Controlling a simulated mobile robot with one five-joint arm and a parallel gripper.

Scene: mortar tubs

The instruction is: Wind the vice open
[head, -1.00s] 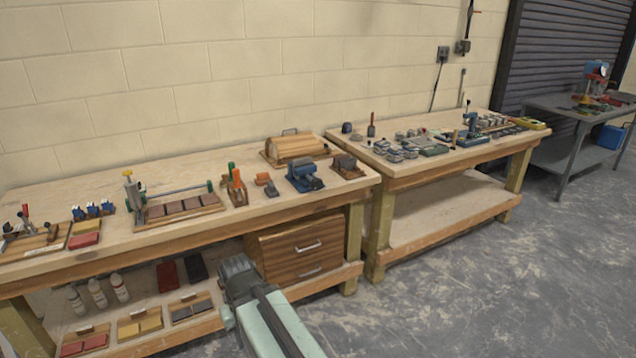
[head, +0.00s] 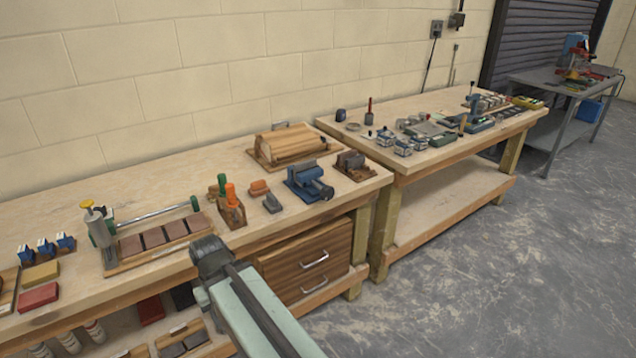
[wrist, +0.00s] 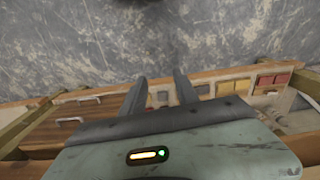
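A blue bench vice (head: 306,182) stands near the right front end of the nearer wooden bench, with a round part facing the front edge. Its handle is too small to make out. My gripper (head: 208,250) is in front of this bench, to the left of the vice and apart from it. In the wrist view my gripper (wrist: 160,80) has its two dark fingers spread, with nothing between them. The vice cannot be made out in the wrist view.
A dark device on a wooden base (head: 353,166) stands right of the vice. Small blocks (head: 271,203) and an orange-and-green tool (head: 229,205) stand to its left. A wooden drum (head: 290,143) is behind. Drawers (head: 312,262) sit below. The floor at right is clear.

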